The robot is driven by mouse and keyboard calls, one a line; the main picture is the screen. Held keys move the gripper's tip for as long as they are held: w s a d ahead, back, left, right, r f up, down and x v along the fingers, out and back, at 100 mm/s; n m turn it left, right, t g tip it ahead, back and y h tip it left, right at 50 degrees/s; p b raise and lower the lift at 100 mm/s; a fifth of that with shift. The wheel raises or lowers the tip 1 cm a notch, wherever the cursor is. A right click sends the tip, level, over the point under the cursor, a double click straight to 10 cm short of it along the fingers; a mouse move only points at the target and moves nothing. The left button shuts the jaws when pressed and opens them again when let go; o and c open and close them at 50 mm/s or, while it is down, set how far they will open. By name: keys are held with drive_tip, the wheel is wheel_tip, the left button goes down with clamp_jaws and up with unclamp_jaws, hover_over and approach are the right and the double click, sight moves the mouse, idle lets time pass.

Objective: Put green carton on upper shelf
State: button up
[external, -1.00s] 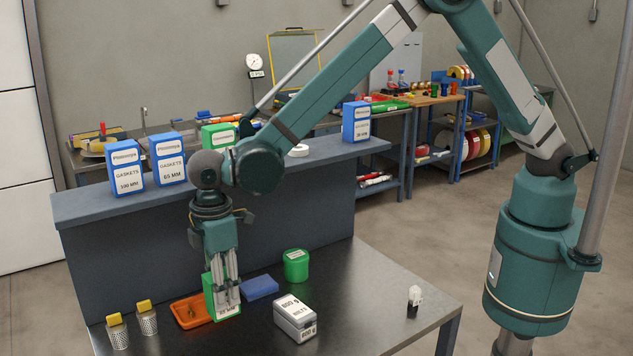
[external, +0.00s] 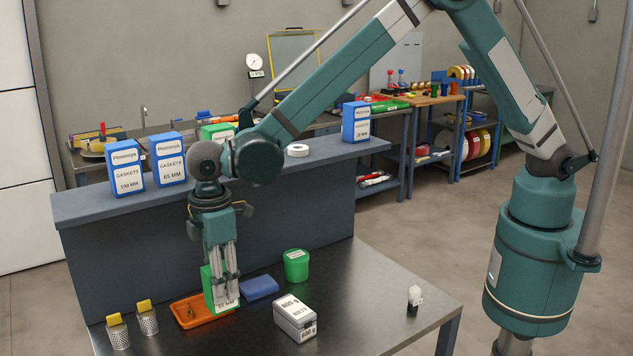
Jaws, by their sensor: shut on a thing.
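My gripper (external: 224,272) points down over the metal table and is shut on a green carton (external: 211,290). The carton is upright with a white label low on its front, partly hidden by the fingers. It stands out just right of an orange tray (external: 186,318), in front of its right end in the picture. The upper shelf (external: 95,205) is the dark grey ledge behind the table. On it stand two blue gasket cartons (external: 126,168) (external: 168,160) at the left, another green carton (external: 214,133) partly behind my arm, and a blue carton (external: 355,122) at the right.
A white ring (external: 297,150) lies on the shelf. On the table are a blue block (external: 261,288), a green tub (external: 296,265), a grey bolts box (external: 295,317), two perforated cups with yellow tops (external: 117,332) and a small white-topped item (external: 415,296). The table's right side is mostly clear.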

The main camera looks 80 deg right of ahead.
wheel_tip(320, 180, up, 43)
drive_tip(key=s+d+p, duration=0.3)
drive_tip(key=d+p, duration=0.1)
drive_tip(key=d, duration=1.9)
drive_tip(key=f, duration=0.2)
drive_tip(key=d+f, duration=0.1)
drive_tip(key=f, duration=0.2)
drive_tip(key=shift+d, duration=0.1)
drive_tip(key=shift+w, duration=0.1)
drive_tip(key=shift+f+p, duration=0.4)
drive_tip(key=shift+f, duration=2.5)
drive_tip(key=shift+f+p, duration=0.35)
drive_tip(key=shift+f, duration=1.7)
